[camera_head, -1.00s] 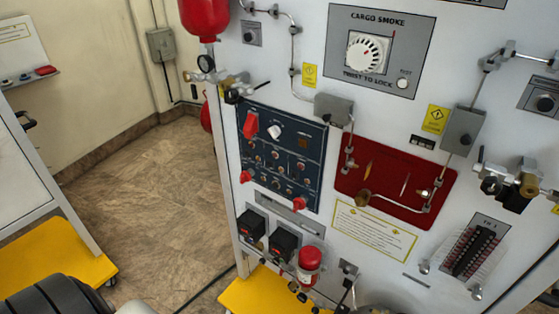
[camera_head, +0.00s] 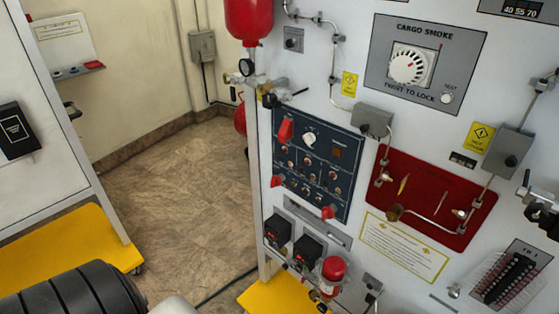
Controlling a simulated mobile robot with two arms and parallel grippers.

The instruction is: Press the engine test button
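The white trainer panel (camera_head: 330,75) fills the right side of the head view. On it is a dark blue control panel (camera_head: 346,190) with red guarded switches, a white knob and several small buttons. I cannot read which of these is the engine test button. Above it, the grey cargo smoke panel (camera_head: 380,70) has a white dial (camera_head: 408,66) and a small round white button (camera_head: 447,98) labelled test. Neither of my gripper tips shows. A black ribbed part of mine is at the bottom left, well away from the panel.
A red cylinder (camera_head: 249,18) hangs at the panel's upper left edge. Pipes, valves and a red plate (camera_head: 415,185) stick out from the panel. A white cart with a yellow base (camera_head: 75,245) stands left. Bare floor (camera_head: 190,190) lies between them.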

